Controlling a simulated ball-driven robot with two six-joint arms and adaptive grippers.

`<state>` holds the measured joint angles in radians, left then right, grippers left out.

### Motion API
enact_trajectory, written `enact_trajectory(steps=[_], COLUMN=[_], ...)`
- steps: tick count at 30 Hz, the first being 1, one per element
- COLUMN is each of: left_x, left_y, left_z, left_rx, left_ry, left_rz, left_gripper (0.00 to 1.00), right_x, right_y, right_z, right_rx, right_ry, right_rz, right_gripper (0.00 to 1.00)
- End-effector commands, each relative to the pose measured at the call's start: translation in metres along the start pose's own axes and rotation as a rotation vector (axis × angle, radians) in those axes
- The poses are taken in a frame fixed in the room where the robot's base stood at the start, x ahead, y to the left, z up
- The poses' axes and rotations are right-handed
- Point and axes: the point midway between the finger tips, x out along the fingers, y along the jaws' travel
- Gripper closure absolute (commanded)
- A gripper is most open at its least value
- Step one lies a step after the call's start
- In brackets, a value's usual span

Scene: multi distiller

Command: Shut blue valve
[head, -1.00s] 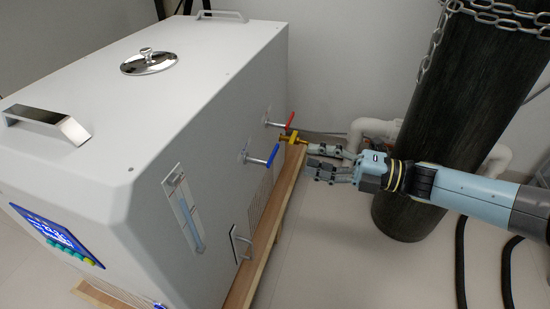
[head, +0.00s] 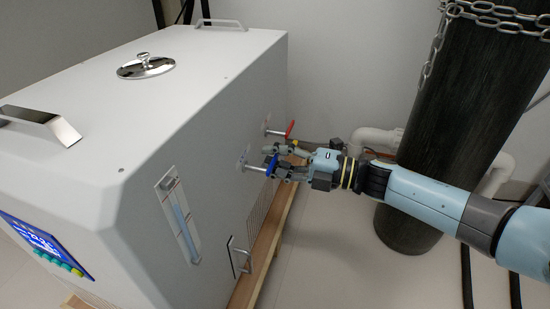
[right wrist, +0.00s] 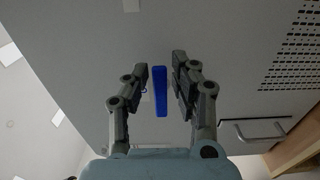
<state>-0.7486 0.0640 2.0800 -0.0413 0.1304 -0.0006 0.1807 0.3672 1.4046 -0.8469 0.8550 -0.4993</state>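The blue valve (head: 271,166) has a blue lever on a metal stem that sticks out of the side of the white distiller (head: 180,130). My right gripper (head: 271,160) is at this valve, with its fingers pointing left toward the distiller. In the right wrist view the blue lever (right wrist: 161,91) stands between the two fingers of the gripper (right wrist: 160,75), with a gap on each side. The gripper is open and part of the lever is hidden in the head view. My left gripper is not in view.
A red valve (head: 290,129) sits just behind the blue one, close to my upper finger. A metal side handle (right wrist: 252,130) is on the distiller wall. A dark cylinder (head: 455,110) with a chain stands behind my right arm. Floor in front is clear.

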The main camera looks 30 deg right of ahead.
Motion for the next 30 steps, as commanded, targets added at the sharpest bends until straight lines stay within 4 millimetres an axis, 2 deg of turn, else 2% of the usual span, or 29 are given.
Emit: enact_trajectory(steps=[1,5,20,23,30], left_x=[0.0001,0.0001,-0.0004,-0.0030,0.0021], left_y=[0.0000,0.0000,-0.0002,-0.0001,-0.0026], left_z=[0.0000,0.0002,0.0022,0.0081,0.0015], left_rx=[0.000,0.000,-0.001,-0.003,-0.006], left_ry=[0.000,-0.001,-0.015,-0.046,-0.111], left_rz=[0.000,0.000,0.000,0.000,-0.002], left_gripper=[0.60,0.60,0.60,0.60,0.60], right_x=[-0.0002,-0.0003,-0.0006,-0.0006,-0.0010], right_y=[-0.0002,-0.0003,-0.0018,-0.0031,-0.0097], right_z=[0.0000,0.0000,0.0000,0.0001,-0.0009], right_rx=[0.000,0.000,0.035,0.078,0.253], right_ry=[0.000,0.000,0.000,-0.001,-0.001], right_rz=[0.000,-0.001,-0.001,-0.001,-0.001], right_gripper=[0.83,1.00,1.00,1.00,1.00])
